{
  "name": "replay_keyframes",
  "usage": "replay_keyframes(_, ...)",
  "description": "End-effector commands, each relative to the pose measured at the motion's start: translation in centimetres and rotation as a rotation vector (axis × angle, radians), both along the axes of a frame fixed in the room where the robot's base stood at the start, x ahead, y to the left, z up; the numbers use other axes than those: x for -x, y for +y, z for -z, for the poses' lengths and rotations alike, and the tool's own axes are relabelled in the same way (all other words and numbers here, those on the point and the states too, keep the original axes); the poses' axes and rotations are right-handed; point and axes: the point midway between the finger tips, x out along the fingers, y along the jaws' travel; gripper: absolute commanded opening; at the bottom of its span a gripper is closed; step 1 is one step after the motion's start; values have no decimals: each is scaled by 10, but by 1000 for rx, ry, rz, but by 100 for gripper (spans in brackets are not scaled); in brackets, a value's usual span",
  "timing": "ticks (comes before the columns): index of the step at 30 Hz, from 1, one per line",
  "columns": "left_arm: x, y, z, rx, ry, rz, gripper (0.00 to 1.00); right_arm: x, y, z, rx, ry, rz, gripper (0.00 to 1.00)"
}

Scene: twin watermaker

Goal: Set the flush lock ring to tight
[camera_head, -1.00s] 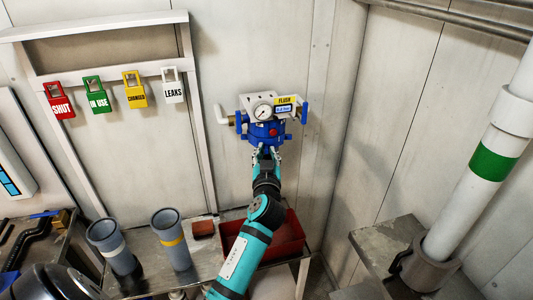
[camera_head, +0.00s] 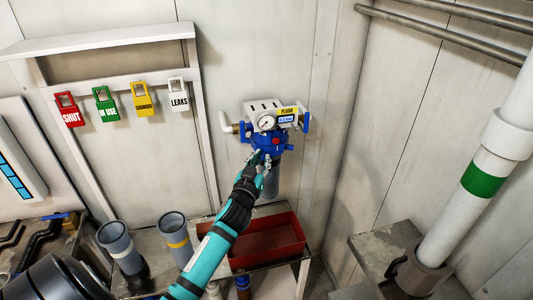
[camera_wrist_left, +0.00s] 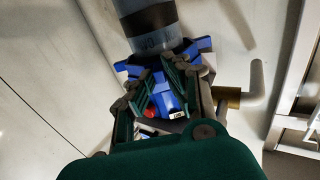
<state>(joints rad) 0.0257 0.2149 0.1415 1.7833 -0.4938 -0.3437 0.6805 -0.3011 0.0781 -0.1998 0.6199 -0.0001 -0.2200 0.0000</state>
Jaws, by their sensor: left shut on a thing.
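The flush unit hangs on the back wall, with a white bracket, a round gauge (camera_head: 266,122) and a yellow FLUSH label (camera_head: 288,111). Its blue lock ring (camera_head: 267,144) sits under the bracket, above a grey bowl (camera_head: 271,182). My left gripper (camera_head: 261,159) reaches up from below and is shut on the ring's front left part. In the left wrist view its fingers (camera_wrist_left: 160,88) close over a blue part of the ring (camera_wrist_left: 190,48), beside the grey bowl (camera_wrist_left: 150,25). The fingers hide part of the ring, and I cannot read its setting. My right gripper is not in view.
A red tray (camera_head: 265,245) stands on the bench below the unit. Two grey cups (camera_head: 120,245) stand left of it. Lockout tags (camera_head: 107,105) hang on a rack at the left. A white pipe with a green band (camera_head: 484,178) stands at the right.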

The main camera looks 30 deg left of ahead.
Motion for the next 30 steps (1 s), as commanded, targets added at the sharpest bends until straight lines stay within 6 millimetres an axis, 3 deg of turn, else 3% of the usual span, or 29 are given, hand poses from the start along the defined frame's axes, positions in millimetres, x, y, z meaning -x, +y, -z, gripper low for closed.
replay_keyframes(3,3,12,-1,0,-1,-6,0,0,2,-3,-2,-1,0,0)
replay_keyframes(11,3,14,-1,-2,-3,-9,0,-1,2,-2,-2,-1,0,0)
replay_keyframes(12,3,14,-1,-2,-3,-9,13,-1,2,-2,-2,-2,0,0)
replay_keyframes(17,3,14,-1,-2,-3,-8,34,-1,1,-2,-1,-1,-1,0)
replay_keyframes(26,4,11,0,0,-2,-5,35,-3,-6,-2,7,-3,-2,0)
replay_keyframes(30,19,6,1,1,-1,-5,35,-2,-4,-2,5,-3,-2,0)
